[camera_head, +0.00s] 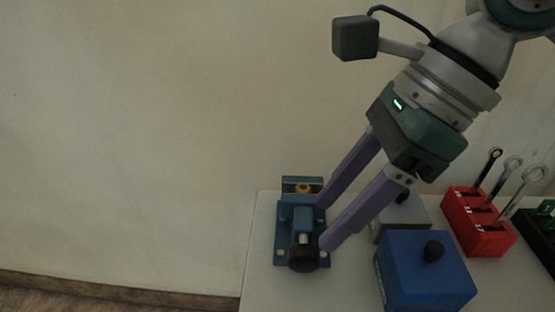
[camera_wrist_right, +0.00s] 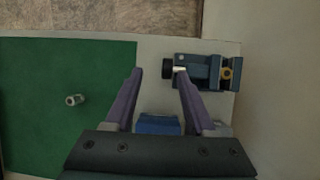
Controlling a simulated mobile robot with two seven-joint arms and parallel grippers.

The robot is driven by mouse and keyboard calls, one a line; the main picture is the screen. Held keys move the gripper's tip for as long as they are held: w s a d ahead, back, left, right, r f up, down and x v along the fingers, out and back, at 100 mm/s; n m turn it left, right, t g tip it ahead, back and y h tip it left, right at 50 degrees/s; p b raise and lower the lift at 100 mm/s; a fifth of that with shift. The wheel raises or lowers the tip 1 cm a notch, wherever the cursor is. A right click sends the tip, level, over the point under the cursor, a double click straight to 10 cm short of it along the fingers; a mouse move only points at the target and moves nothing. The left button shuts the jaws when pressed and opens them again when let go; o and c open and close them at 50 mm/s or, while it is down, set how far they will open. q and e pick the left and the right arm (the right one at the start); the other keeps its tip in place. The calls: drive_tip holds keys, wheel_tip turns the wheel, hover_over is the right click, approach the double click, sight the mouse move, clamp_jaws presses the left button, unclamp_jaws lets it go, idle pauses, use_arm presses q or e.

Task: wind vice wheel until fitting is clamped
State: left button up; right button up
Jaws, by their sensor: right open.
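The blue vice (camera_head: 284,214) stands at the left end of the table, with its black wheel (camera_head: 303,258) toward the near side. A brass-yellow ring-shaped piece, seemingly the fitting (camera_head: 303,188), sits at the vice's far jaw; whether the jaws touch it is unclear. In the right wrist view the vice (camera_wrist_right: 205,60), wheel (camera_wrist_right: 167,69) and fitting (camera_wrist_right: 228,73) also show. My right gripper (camera_head: 324,224) is open, its purple fingers reaching down close to the vice's right side. In the wrist view the wheel appears between the fingertips (camera_wrist_right: 159,73), nearer the right one; contact is unclear. My left gripper is out of view.
A blue box with a black knob (camera_head: 425,275) stands right of the vice, near a grey block (camera_head: 410,215). A red rack (camera_head: 478,230) holds ring-ended tools farther right. The wrist view shows a green mat (camera_wrist_right: 60,140) with a small metal cylinder (camera_wrist_right: 75,100).

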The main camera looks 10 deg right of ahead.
sight(307, 250)
drive_tip(key=shift+h, duration=0.6)
drive_tip(key=x, duration=0.3)
drive_tip(key=d+x, duration=0.1)
drive_tip(key=x, duration=0.6)
drive_tip(key=shift+w+d+f, duration=0.2)
drive_tip(key=shift+w+f, duration=0.05)
drive_tip(key=shift+w, duration=0.15)
clamp_jaws()
